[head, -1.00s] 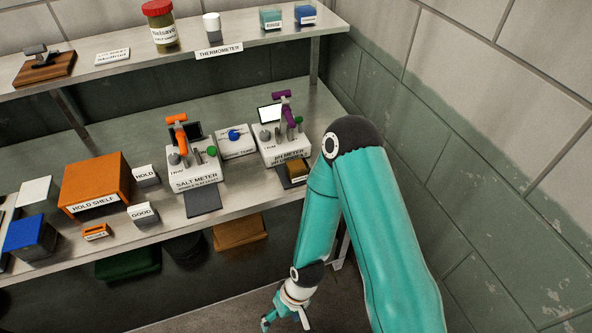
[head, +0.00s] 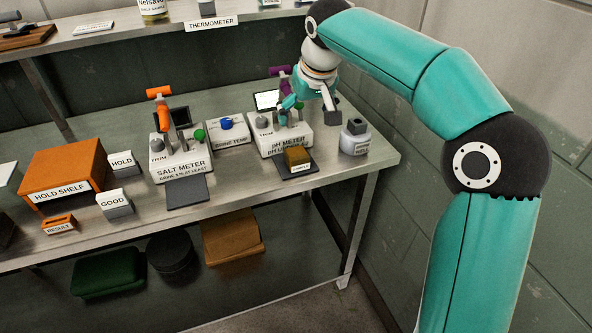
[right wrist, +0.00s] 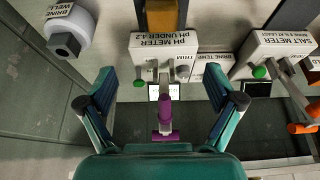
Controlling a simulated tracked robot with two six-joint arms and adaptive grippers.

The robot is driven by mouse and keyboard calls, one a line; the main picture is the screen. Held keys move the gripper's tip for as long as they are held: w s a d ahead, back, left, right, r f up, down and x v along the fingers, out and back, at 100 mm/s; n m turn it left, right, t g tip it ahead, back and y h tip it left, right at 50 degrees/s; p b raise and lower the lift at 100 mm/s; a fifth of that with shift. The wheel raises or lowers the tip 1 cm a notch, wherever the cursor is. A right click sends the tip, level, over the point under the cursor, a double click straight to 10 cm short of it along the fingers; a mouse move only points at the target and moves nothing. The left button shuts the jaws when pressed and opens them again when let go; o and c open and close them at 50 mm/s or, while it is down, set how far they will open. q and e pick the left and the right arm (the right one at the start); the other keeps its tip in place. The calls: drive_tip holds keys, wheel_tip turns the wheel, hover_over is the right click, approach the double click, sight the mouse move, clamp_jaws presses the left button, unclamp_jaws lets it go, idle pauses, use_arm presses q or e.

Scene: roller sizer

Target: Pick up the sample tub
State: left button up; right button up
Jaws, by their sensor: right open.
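A small brown tub (head: 297,156) with a white label sits on a dark pad in front of the pH meter (head: 285,140). I take it to be the sample tub; its label is too small to read surely. The tub also shows at the top edge of the right wrist view (right wrist: 174,18), partly cut off. My right gripper (head: 308,104) is open and empty, above and behind the tub, over the pH meter. In the right wrist view its spread fingers (right wrist: 161,85) frame the meter's purple handle and small screen. My left gripper is not in view.
The upper shelf (head: 120,36) runs behind. Bare bench lies left of the tub's pad.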

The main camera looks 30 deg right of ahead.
hover_over(293, 154)
drive_tip(key=s, duration=0.3)
wheel_tip(293, 154, down, 10)
drive_tip(key=shift+w+a+f, duration=0.1)
drive_tip(key=shift+w+a, duration=0.05)
drive_tip(key=shift+a+x, duration=0.1)
drive_tip(key=shift+x, duration=1.25)
drive_tip(key=shift+a+x, duration=0.15)
drive_tip(key=shift+x, duration=1.2)
drive_tip(key=shift+w+d, duration=0.1)
drive_tip(key=c, duration=1.3)
